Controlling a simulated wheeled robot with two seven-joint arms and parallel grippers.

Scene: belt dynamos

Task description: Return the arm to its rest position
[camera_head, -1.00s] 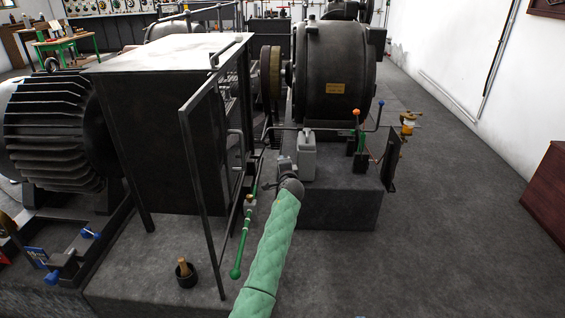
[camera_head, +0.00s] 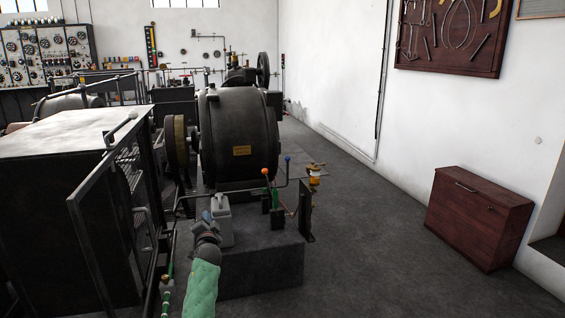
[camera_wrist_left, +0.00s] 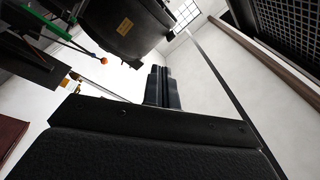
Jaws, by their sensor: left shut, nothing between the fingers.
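My left arm, in a green quilted sleeve, comes up from the bottom of the head view. My left gripper (camera_head: 207,220) is at its end, in front of the machine base and beside a grey can in the picture. In the left wrist view the gripper (camera_wrist_left: 163,88) shows as dark fingers closed together with nothing between them. The fingertips are small and partly hidden in the head view. My right gripper is in neither view.
The dark dynamo (camera_head: 238,135) stands on a block behind the grey can (camera_head: 222,222). Levers with orange and blue knobs (camera_head: 265,172) stand right of it. A metal cabinet (camera_head: 60,190) is at left. A wooden chest (camera_head: 478,218) stands right; floor between is clear.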

